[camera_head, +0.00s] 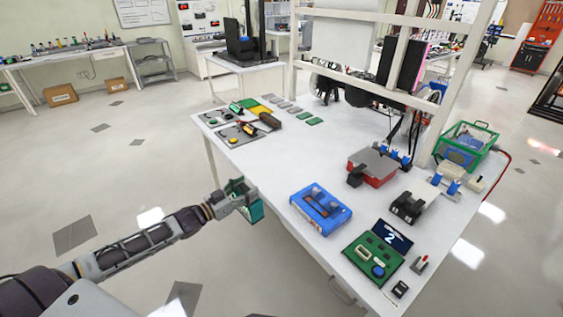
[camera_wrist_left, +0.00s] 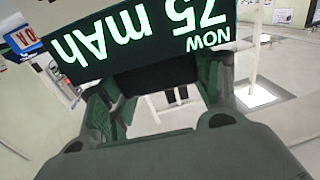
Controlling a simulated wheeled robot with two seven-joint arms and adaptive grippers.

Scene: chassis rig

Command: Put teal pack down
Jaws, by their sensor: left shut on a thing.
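My left gripper (camera_head: 241,198) reaches in from the left and is shut on the teal pack (camera_head: 254,211). The pack is off the left long edge of the white table (camera_head: 270,180), over the floor. In the left wrist view the pack (camera_wrist_left: 140,38) shows a dark face with pale green lettering, upside down, between the fingers (camera_wrist_left: 155,85). Much of the pack is hidden by the gripper in the head view. My right gripper is not in view.
A blue tray (camera_head: 320,208) lies on the near part of the table. A green board (camera_head: 374,258) and a red box (camera_head: 373,167) are to its right. Tools on dark mats (camera_head: 238,133) lie at the far end. Bare table lies between these mats and the blue tray.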

